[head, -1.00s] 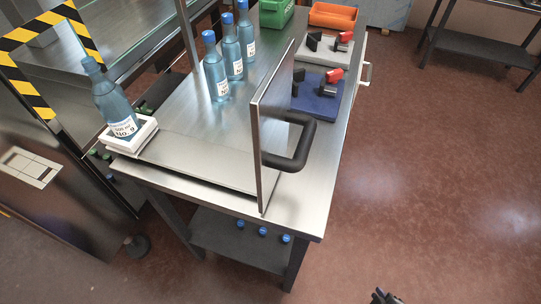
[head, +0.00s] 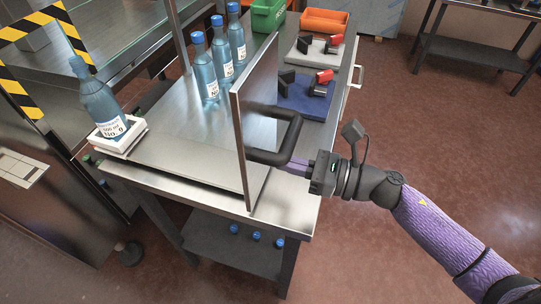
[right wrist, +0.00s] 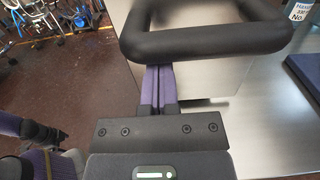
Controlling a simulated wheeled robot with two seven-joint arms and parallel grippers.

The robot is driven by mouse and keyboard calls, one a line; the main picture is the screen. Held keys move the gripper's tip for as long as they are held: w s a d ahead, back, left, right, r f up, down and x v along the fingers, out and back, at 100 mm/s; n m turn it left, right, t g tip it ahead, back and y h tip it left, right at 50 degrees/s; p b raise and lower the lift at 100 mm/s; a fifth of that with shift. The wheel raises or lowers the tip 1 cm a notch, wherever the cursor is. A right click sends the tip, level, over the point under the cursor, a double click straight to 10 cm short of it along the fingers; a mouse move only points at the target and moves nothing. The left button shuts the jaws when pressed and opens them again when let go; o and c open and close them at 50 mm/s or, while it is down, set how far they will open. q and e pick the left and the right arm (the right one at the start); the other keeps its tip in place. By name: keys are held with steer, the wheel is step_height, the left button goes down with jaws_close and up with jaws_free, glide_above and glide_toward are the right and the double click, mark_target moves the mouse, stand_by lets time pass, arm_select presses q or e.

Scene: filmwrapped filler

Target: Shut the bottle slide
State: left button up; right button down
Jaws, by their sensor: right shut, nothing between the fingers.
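The bottle slide is a steel plate (head: 195,155) on the bench with an upright steel panel (head: 243,130) at its right end. A black bar handle (head: 290,135) sticks out from the panel; it spans the top of the right wrist view (right wrist: 205,43). A blue bottle (head: 102,103) with a label stands on a white pad (head: 130,141) at the plate's left end. My right gripper (head: 284,163) is shut and empty, its fingertips at the handle's near side. In the right wrist view the bar hides the tips (right wrist: 159,70), so contact is unclear. My left gripper is out of view.
Several blue-capped bottles, such as one bottle (head: 205,75), stand behind the plate. A blue mat (head: 306,100), a grey mat (head: 316,57), a green bin (head: 267,16) and an orange tray (head: 325,20) lie farther back.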

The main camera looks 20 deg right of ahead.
steer(key=shift+x, duration=1.75)
